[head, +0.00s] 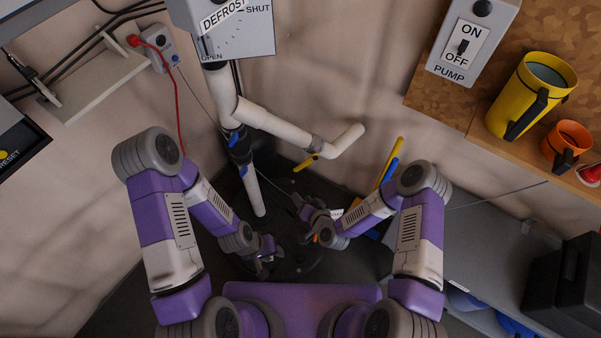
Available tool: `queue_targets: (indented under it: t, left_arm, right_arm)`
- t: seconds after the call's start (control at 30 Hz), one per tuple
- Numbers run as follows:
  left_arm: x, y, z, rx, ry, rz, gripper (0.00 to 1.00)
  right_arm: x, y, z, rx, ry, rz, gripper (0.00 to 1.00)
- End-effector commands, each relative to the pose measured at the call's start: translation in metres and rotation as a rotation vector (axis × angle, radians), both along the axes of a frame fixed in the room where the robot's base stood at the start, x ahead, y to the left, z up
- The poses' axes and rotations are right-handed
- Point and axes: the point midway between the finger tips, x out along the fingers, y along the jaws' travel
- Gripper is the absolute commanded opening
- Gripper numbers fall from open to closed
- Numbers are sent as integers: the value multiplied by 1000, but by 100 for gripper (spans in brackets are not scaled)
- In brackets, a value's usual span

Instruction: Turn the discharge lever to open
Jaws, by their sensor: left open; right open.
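My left gripper (265,257) is open, lower and further left. Both look empty, though their fingers are small and dark against the black surface.
A defrost box (235,38) marked OPEN and SHUT hangs above the pipe. A pump switch (463,46) is at the upper right. A yellow jug (532,95) and an orange mug (567,142) stand on the right shelf. A black case (568,285) is at the lower right.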

Motion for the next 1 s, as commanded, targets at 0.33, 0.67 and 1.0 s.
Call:
queue_targets:
  t: [0.33,0.67,1.0]
  left_arm:
    - [0,0,-36,0,0,0,43]
    - [0,0,-48,0,0,0,43]
    - [0,0,-60,0,0,0,43]
  right_arm:
    - [52,3,4,174,-431,-321,47]
    - [88,6,6,182,-463,-347,47]
    - [126,13,7,181,-458,-344,47]
